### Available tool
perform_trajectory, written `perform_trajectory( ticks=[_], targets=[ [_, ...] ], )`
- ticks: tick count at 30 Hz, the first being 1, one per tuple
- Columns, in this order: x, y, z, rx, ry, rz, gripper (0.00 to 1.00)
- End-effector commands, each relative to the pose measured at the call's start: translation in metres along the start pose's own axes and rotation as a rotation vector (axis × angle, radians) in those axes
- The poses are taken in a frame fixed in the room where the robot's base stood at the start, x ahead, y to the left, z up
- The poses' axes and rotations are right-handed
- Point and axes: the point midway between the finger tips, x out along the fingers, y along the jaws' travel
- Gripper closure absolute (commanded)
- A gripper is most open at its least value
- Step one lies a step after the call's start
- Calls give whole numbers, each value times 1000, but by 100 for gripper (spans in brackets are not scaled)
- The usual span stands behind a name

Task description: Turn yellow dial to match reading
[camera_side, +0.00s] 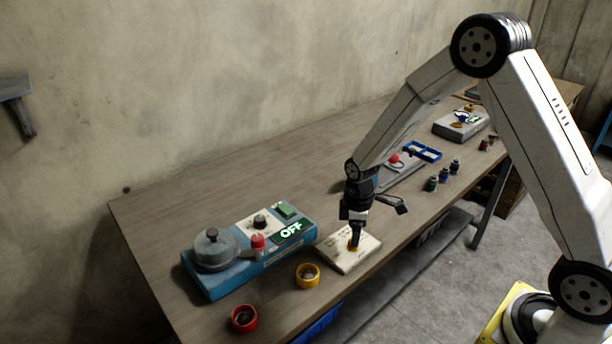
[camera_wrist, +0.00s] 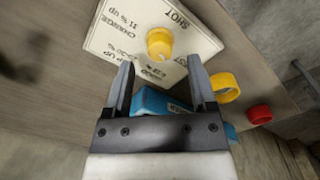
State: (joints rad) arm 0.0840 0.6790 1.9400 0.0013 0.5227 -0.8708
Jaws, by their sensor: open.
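The yellow dial (camera_wrist: 159,43) stands on a cream plate (camera_wrist: 112,28) with printed lines, including "SHOT", "CHARGE" and "11% up". In the side view the plate (camera_side: 337,255) lies on the bench near its front edge, and the dial (camera_side: 352,249) is mostly hidden under my gripper. My gripper (camera_wrist: 161,62) is open, pointing down over the plate. In the wrist view the dial shows just beyond and between the two fingertips, with nothing held. A green-lit display (camera_side: 291,230) on the blue machine reads "OFF".
The blue machine (camera_side: 210,284) with a grey lidded pot (camera_side: 212,250) and red knob (camera_side: 258,241) stands left of the plate. A yellow ring (camera_side: 307,275) and red ring (camera_side: 244,319) lie in front. Small bottles (camera_side: 443,174) and a blue tray (camera_side: 424,151) are farther right.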

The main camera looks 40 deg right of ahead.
Motion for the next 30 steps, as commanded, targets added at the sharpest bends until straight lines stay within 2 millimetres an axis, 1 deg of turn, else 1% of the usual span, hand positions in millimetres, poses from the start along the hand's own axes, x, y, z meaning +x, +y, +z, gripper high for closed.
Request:
perform_trajectory(
  ticks=[1,3,9,20,21,23,24,26,27,28,30],
  targets=[
    [6,0,0,0,-2,-3,28],
    [13,0,0,0,-1,-1,28],
    [25,0,0,0,1,0,28],
    [28,0,0,0,1,0,28],
    [28,0,0,0,1,0,34],
    [28,0,0,0,1,0,53],
    [28,0,0,0,1,0,66],
    [28,0,0,0,1,0,85],
    [28,0,0,0,1,0,97],
    [28,0,0,0,1,0,100],
    [28,0,0,0,1,0,100]
  ],
)
